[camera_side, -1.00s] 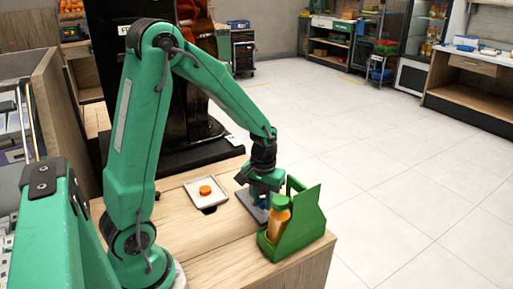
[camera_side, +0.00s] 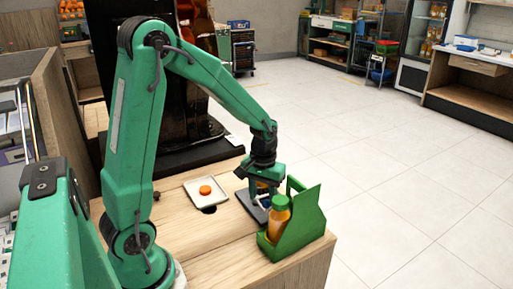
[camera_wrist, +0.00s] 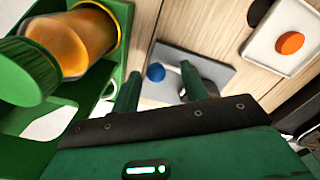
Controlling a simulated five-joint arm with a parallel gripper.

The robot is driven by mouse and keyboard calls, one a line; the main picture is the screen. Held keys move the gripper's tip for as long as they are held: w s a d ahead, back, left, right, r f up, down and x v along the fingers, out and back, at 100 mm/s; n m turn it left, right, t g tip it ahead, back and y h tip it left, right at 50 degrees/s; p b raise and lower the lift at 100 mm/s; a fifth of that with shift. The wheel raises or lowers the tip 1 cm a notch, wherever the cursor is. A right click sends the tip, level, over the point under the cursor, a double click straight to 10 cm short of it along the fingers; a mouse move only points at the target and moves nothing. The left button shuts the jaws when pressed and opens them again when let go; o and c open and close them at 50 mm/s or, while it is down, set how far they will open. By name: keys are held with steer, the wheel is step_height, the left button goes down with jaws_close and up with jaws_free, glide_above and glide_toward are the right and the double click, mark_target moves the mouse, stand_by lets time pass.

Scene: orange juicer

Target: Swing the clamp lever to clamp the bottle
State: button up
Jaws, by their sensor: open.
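A grey metal plate (camera_side: 244,205) lies on the bench under my gripper (camera_side: 262,195). A blue round knob, perhaps the clamp lever's end, shows over the plate in the wrist view (camera_wrist: 156,72); the lever's arm cannot be made out. My gripper's two green fingers (camera_wrist: 160,88) are apart, with the knob seen between them near their tips; contact cannot be told. An orange bottle with a green cap (camera_side: 278,217) stands in a green carrier (camera_side: 300,236) at the right. The bottle fills the upper left of the wrist view (camera_wrist: 85,42).
A white tray (camera_side: 219,197) with an orange disc (camera_side: 205,190) lies left of the plate. The green carrier stands close beside my gripper, near the bench's right edge. Bare wood (camera_side: 215,238) lies in front. A large black machine (camera_side: 165,110) stands behind.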

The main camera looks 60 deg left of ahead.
steer(key=shift+r, duration=3.1)
steer(key=s+d+r+m+t, duration=0.5)
steer(key=s+r, duration=0.5)
steer(key=s, duration=0.2)
steer(key=d+m, duration=0.1)
steer(key=d, duration=0.1)
steer(key=shift+s+d+r+t, duration=0.2)
steer(key=shift+d+t, duration=0.1)
steer(key=shift+d, duration=0.1)
